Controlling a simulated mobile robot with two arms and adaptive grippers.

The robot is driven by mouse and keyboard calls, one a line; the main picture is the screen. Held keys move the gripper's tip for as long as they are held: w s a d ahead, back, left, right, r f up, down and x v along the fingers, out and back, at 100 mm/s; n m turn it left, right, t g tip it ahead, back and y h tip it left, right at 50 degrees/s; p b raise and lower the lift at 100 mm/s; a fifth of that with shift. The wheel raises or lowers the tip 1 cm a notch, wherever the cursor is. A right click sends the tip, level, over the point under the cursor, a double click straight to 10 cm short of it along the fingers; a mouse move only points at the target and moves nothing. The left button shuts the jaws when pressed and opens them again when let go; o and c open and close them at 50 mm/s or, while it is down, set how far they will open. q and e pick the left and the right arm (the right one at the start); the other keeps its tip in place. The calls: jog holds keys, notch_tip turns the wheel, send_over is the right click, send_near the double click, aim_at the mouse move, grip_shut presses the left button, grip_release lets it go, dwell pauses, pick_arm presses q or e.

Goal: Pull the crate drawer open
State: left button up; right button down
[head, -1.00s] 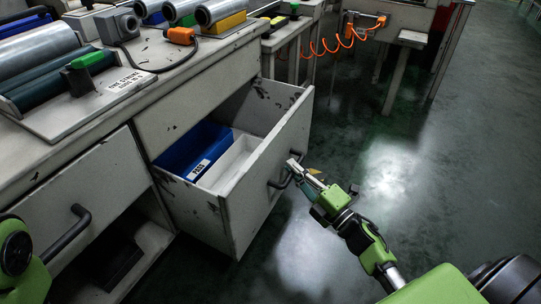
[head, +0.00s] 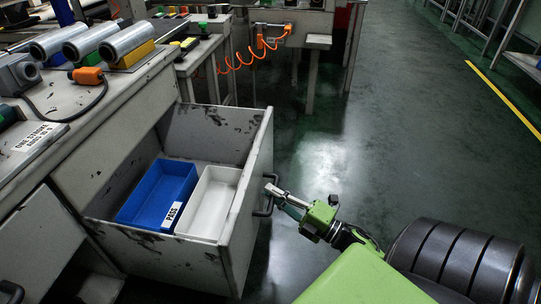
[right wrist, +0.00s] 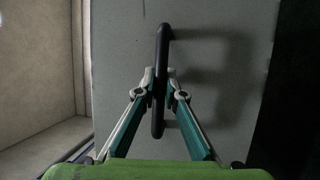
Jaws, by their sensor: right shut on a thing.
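The grey, scuffed drawer (head: 165,258) stands well out of the bench in the head view. Inside it a blue crate (head: 160,192) with a "PASS" label sits beside a white crate (head: 212,200). A dark bar handle (head: 266,208) is on the drawer's front panel. My right gripper (head: 270,191) is at this handle, shut on it. In the right wrist view, both fingers (right wrist: 160,88) press on either side of the upright handle (right wrist: 162,45), with the grey panel (right wrist: 115,50) behind. My left gripper is not in view.
The bench top (head: 95,125) carries several silver film rolls (head: 90,42) and an orange connector (head: 88,76). A second drawer (head: 40,240) is at lower left. Another bench with a coiled orange hose (head: 232,62) stands behind. The green floor (head: 420,150) is clear to the right.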

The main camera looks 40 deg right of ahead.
jog(key=c, duration=2.1)
grip_release()
jog(key=v, duration=1.2)
